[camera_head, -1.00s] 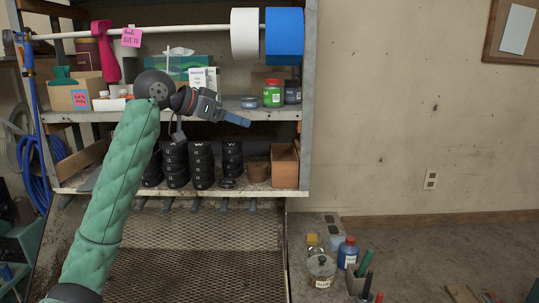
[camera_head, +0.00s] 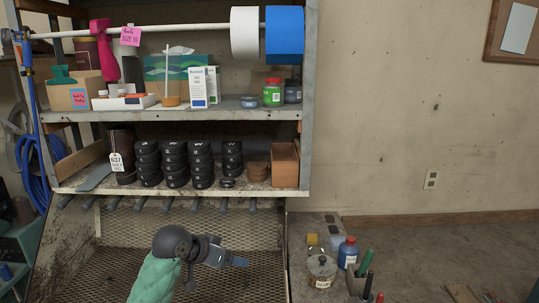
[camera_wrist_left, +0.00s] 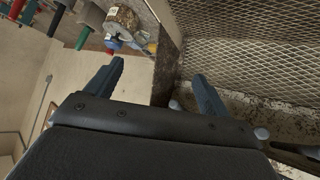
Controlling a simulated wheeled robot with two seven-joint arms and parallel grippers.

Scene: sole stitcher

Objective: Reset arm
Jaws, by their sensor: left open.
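My left arm, in a green quilted sleeve, comes up from the bottom of the head view. Its gripper (camera_head: 240,262) is low in front of the sloping metal mesh panel, below the shelves, and points right. In the left wrist view the two dark fingers of this gripper (camera_wrist_left: 160,88) stand wide apart with nothing between them. My right gripper shows in neither view.
The lower shelf (camera_head: 240,188) holds stacks of black rings (camera_head: 175,163) and a wooden box (camera_head: 285,165). A bench at right carries a blue bottle (camera_head: 348,252), a jar (camera_head: 321,270) and a pen holder (camera_head: 357,282). The mesh panel (camera_head: 130,257) is bare.

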